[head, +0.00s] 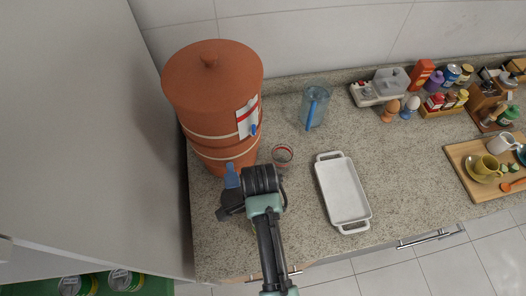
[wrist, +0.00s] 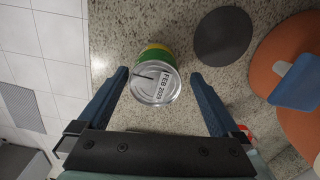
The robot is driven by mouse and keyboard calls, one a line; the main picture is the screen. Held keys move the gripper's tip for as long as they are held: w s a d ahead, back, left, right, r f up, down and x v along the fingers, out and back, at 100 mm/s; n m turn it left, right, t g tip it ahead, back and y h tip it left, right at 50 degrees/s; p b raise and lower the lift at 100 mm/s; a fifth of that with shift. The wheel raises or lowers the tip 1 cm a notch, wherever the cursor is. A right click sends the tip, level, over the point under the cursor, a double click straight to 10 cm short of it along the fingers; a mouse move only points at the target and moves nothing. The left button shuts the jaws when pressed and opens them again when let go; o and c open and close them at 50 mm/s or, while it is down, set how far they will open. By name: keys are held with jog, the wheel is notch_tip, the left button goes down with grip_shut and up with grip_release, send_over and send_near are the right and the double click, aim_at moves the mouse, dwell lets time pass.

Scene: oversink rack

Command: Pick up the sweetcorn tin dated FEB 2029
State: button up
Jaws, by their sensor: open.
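The tin (wrist: 157,75) stands on the speckled counter in the wrist view, seen from above and tilted in the picture. Its silver lid has a white label reading FEB 2029, and its side shows green and yellow. My gripper (wrist: 160,76) is open, with one blue finger on each side of the tin and visible gaps between. Whether the fingertips are down at the tin's height is hard to tell. In the head view my arm reaches over the counter beside the terracotta water filter (head: 212,85), and the tin is mostly hidden there.
A dark round disc (wrist: 222,36) lies near the tin. A glass (head: 282,155), a blue jug (head: 314,106) and a white tray (head: 342,190) stand to the right in the head view. A green crate (head: 150,288) at the lower left holds tins. The counter's front edge is close.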

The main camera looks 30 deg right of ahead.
jog(key=shift+s+f, duration=0.2)
jog(key=shift+f, duration=0.05)
jog(key=shift+s+d+f+p, duration=0.15)
jog(key=shift+f+p, duration=0.45)
jog(key=shift+f, duration=1.7)
jog(key=shift+c, duration=0.3)
jog(key=c, duration=1.5)
jog(key=shift+r, duration=0.15)
